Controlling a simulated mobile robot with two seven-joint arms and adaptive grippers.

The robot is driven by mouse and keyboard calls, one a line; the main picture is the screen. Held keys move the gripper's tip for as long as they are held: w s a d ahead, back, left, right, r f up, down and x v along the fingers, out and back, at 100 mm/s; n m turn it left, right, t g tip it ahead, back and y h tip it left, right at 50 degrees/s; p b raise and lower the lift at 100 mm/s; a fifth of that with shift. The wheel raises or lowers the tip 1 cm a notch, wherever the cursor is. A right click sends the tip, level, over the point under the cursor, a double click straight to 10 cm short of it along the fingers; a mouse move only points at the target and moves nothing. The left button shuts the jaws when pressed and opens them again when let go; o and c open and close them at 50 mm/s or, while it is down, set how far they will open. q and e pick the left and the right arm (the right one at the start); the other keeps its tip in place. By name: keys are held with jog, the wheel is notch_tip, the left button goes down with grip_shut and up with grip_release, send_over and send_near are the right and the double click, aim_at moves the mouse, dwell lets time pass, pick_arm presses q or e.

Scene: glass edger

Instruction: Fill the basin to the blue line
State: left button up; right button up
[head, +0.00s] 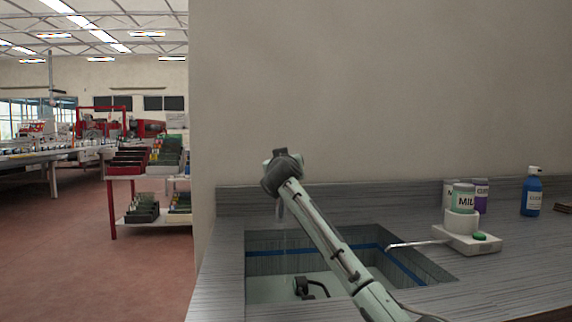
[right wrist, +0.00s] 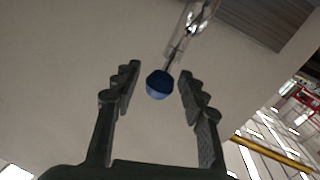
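The basin (head: 258,262) is sunk into the grey counter, with a blue line (head: 300,251) around its inner wall. A pale surface (head: 275,290) lies below the line; I cannot tell whether it is water or the floor. A faint vertical streak (head: 285,242), like a thin stream, hangs below the tap spout (head: 279,208). My right gripper (head: 284,160) is at the tap, hiding most of it. In the right wrist view the blue tap knob (right wrist: 159,85) sits between the open fingers (right wrist: 157,87), with gaps on both sides. My left gripper is out of view.
A white device (head: 482,243) with a green button and thin metal rod (head: 418,243) stands right of the basin. Labelled containers (head: 463,198) and a blue bottle (head: 532,194) stand on the counter.

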jog(key=shift+s, duration=0.1)
jog(key=s, duration=1.2)
jog(key=shift+w, duration=0.1)
dwell(5.2)
